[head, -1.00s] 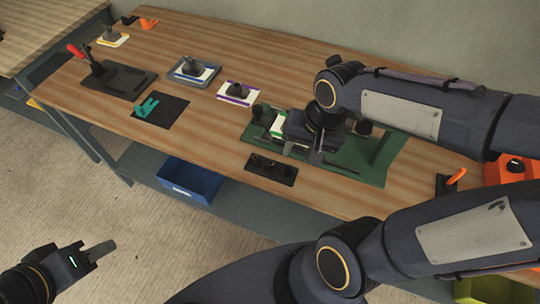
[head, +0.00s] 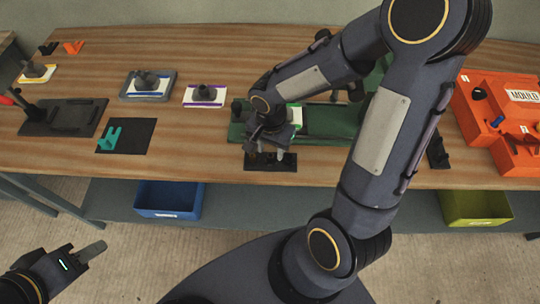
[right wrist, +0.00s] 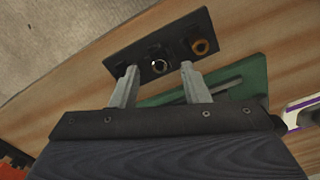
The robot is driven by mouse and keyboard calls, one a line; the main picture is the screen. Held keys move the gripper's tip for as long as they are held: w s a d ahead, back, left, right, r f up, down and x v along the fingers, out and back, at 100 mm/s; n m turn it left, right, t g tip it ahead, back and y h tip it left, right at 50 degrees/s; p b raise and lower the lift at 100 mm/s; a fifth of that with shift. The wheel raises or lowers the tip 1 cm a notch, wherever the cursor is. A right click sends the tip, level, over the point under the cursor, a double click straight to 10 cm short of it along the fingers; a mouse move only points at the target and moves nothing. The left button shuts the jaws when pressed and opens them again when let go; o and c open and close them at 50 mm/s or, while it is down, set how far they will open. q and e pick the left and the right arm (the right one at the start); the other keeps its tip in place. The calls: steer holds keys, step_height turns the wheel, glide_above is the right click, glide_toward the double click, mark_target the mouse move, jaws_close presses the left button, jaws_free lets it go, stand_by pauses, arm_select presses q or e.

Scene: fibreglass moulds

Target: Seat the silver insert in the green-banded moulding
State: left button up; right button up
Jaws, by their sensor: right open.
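The holder also shows in the head view (head: 285,166), near the table's front edge, largely under my right gripper (head: 267,149). My right gripper is open, and in the right wrist view its fingertips (right wrist: 159,74) appear either side of the insert, with nothing held. The green-banded moulding (head: 296,116) stands behind the gripper, partly hidden by it. My left gripper (head: 92,250) is off the table at lower left; its finger gap is not clear.
A brass-coloured ring (right wrist: 201,47) sits beside the silver insert in the holder. A green fixture (head: 330,121) lies behind. Purple-banded (head: 205,103) and blue-banded mouldings (head: 148,95) stand to the left. An orange box (head: 488,112) is at right.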

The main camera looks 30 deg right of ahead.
step_height(320, 180, down, 2)
jaws_close()
stand_by(0.4)
steer(key=shift+r, duration=0.15)
